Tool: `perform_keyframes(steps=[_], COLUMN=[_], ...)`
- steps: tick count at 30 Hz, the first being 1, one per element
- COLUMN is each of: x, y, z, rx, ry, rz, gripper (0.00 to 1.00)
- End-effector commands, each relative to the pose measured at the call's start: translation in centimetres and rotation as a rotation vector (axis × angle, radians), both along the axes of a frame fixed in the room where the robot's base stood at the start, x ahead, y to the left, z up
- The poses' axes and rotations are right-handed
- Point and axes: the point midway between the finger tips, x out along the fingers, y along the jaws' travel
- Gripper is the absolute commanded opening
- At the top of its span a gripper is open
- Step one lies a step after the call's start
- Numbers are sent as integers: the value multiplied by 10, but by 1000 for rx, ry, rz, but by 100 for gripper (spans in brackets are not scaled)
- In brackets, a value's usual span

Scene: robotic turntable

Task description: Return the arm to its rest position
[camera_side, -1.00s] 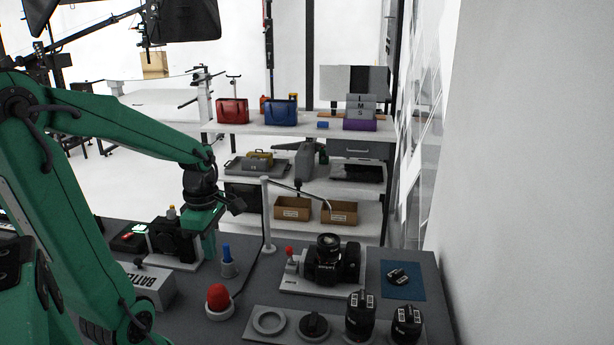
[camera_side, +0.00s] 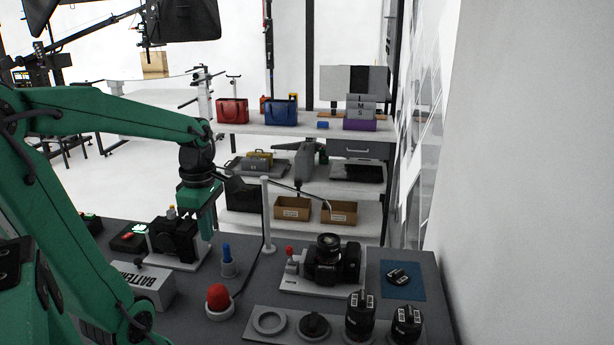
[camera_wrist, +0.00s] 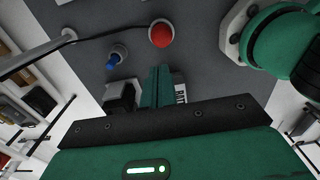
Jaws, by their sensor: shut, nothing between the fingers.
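My gripper (camera_side: 207,222) is shut and empty. In the side view it points down above the dark table, just right of a black camera on a stand (camera_side: 173,240) and behind the blue-tipped button post (camera_side: 228,262). In the wrist view my shut green fingers (camera_wrist: 163,72) point over the table, next to the white battery box (camera_wrist: 180,88). The blue-tipped post (camera_wrist: 115,58) and the red dome (camera_wrist: 161,34) lie beyond them. My green arm reaches in from the left of the side view.
A camera on a turntable plate (camera_side: 325,262) stands right of centre. A red dome button (camera_side: 219,300), the battery box (camera_side: 146,284) and a lens tray (camera_side: 285,338) are at the front. A thin lamp post (camera_side: 267,215) rises near my gripper. A blue mat (camera_side: 403,280) lies right.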

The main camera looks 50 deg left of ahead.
Motion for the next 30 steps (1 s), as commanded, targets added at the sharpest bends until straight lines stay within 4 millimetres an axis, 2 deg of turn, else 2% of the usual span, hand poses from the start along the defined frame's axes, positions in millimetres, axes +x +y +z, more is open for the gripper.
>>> perform_keyframes(steps=[8, 14, 20, 30], x=[1, 5, 13, 23], y=[-1, -11, -29, -67], z=[0, 4, 10, 22], rx=[3, 24, 70, 192], ry=[-4, -31, -81, -163], rz=[-22, -177, -489, -1119], gripper=[0, 0, 0, 0])
